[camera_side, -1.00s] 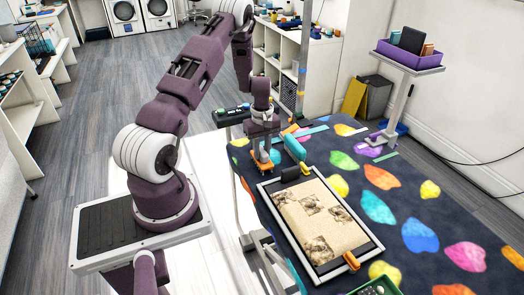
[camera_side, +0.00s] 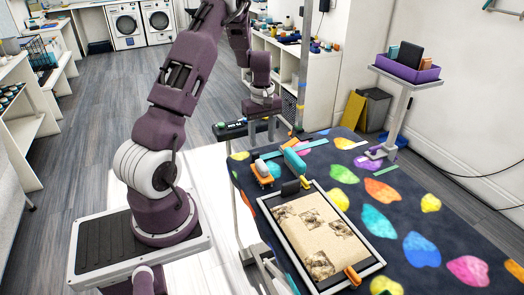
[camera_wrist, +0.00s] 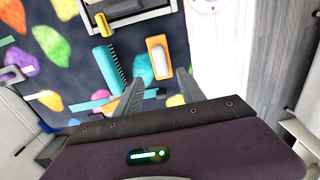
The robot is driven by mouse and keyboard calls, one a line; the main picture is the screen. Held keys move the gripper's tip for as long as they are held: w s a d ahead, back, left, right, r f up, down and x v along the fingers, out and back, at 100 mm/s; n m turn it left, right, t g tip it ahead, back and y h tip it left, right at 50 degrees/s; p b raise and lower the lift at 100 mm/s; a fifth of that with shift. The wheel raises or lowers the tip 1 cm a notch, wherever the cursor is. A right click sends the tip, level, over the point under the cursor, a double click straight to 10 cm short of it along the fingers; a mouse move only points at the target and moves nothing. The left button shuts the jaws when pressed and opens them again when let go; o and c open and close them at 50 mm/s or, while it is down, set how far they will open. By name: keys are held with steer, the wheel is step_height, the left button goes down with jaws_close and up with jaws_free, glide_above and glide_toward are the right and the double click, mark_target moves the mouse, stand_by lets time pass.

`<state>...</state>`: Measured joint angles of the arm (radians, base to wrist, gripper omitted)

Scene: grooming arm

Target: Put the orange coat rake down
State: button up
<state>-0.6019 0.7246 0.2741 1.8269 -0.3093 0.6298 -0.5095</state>
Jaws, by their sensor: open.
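A teal brush (camera_side: 294,159) lies right beside the orange item. A framed tray (camera_side: 318,228) with tan patterned panel, a black block (camera_side: 290,188) at its rim, lies nearer. A purple bin (camera_side: 408,70) stands at the back right. The table's right side is largely clear.

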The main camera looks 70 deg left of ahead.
steer(key=s+d+r+m+t, duration=0.3)
steer(key=d+r+m, duration=0.6)
steer(key=d+r, duration=1.15)
steer(key=s+d+r+m+t, duration=0.1)
steer(key=s+d+m+t, duration=0.1)
steer(key=s+d+m, duration=0.7)
steer(key=s+d, duration=0.1)
steer(key=s, duration=0.4)
steer(key=shift+s+d+r+t, duration=0.15)
steer(key=shift+s+r+t, duration=0.15)
steer(key=shift+s+r, duration=0.1)
